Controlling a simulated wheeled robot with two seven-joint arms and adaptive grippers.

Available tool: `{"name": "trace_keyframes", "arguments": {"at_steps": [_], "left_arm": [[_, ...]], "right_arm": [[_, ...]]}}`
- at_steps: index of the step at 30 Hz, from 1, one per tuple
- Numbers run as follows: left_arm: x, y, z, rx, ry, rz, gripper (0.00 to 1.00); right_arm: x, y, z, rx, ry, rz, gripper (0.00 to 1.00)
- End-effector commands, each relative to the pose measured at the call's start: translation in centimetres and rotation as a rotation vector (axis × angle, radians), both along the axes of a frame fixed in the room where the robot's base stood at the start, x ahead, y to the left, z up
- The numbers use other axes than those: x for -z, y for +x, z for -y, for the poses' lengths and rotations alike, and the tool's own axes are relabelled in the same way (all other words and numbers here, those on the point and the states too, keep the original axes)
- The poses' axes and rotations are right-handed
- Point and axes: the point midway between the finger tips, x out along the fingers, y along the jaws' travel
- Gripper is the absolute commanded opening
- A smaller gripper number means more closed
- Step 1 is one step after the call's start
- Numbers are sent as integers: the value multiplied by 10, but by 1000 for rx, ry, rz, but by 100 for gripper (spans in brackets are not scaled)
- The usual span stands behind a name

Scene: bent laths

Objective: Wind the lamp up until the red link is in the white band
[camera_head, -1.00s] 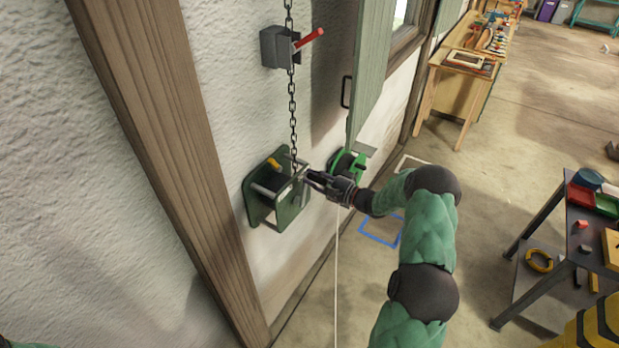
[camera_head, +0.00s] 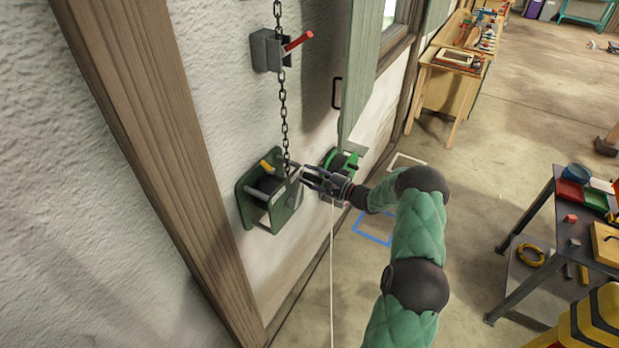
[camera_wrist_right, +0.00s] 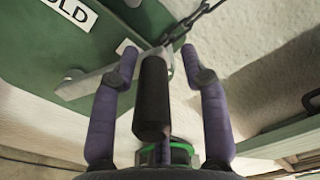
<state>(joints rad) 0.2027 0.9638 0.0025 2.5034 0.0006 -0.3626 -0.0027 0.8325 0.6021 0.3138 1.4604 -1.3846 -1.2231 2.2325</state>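The green winch (camera_head: 248,214) is on the white wall, with a chain (camera_head: 284,110) running up from it. In the right wrist view, its grey crank arm (camera_wrist_right: 88,85) carries a black handle (camera_wrist_right: 152,100). My right gripper (camera_head: 303,174) is at the winch's right side. Its two purple fingers (camera_wrist_right: 158,62) stand either side of the handle with visible gaps, so it is open around the handle. I cannot make out a red link or a white band on the chain. My left gripper is out of view.
A grey box with a red lever (camera_head: 298,42) sits on the wall beside the chain. A green reel (camera_head: 347,160) with a white cord is right of my gripper. A shutter (camera_head: 361,75) hangs above it. A tool cart (camera_head: 530,225) stands at right; floor between is clear.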

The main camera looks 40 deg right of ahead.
Motion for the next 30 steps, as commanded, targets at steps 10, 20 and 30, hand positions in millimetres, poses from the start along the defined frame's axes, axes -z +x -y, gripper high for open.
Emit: {"name": "trace_keyframes", "arguments": {"at_steps": [10,20,30], "left_arm": [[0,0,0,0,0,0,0],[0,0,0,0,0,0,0],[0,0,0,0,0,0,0]], "right_arm": [[3,-3,-2,-5,5,-5,50],[4,-49,19,0,5,-7,50],[4,-101,40,-2,5,-5,50]]}}
